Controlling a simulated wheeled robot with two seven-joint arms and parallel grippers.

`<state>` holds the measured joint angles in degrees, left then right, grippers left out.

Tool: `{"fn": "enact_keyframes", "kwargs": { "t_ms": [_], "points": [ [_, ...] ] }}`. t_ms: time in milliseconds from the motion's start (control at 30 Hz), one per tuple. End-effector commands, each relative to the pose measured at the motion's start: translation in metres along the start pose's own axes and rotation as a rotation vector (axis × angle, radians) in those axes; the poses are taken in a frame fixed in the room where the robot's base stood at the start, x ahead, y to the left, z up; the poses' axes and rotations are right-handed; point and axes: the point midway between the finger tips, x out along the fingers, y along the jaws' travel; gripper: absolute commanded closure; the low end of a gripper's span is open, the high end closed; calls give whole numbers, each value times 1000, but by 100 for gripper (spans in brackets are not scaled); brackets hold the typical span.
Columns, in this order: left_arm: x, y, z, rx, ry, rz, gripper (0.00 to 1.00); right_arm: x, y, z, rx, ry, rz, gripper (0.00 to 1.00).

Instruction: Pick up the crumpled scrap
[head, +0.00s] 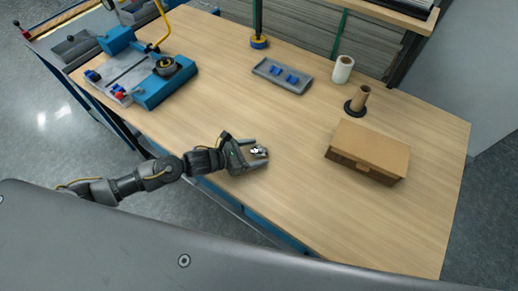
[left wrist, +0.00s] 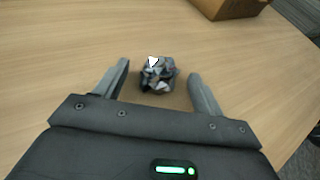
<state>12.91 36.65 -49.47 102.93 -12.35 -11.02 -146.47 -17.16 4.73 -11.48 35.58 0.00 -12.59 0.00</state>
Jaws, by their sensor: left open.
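The crumpled scrap (head: 260,151) is a small grey and white crumpled ball lying on the wooden table. In the left wrist view the scrap (left wrist: 158,74) sits just ahead of the fingertips, roughly midway between them. My left gripper (head: 254,153) is open, low over the table, with its fingers pointing at the scrap. In the left wrist view a gap shows between the scrap and each finger of the left gripper (left wrist: 158,76). My right gripper is not in view.
A closed cardboard box (head: 370,148) stands to the right. Behind are a grey tray (head: 282,77) with blue pieces, a white roll (head: 343,69) and a brown core (head: 359,99) on a black base. A blue machine (head: 150,80) stands at the left. Table around the scrap is clear.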

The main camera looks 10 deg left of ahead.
Motion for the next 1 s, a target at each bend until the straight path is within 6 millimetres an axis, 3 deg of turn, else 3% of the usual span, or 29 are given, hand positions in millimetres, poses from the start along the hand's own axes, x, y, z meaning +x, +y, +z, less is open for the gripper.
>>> {"fn": "enact_keyframes", "kwargs": {
  "t_ms": [100, 467, 1000],
  "points": [
    [0, 0, 0, 0, 0, 0, 31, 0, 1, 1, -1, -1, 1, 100],
    [0, 0, 0, 0, 0, 0, 77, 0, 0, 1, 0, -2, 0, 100],
    [-2, 0, 4, 1, -3, -1, 79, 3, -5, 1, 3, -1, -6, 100]
  ]
}}
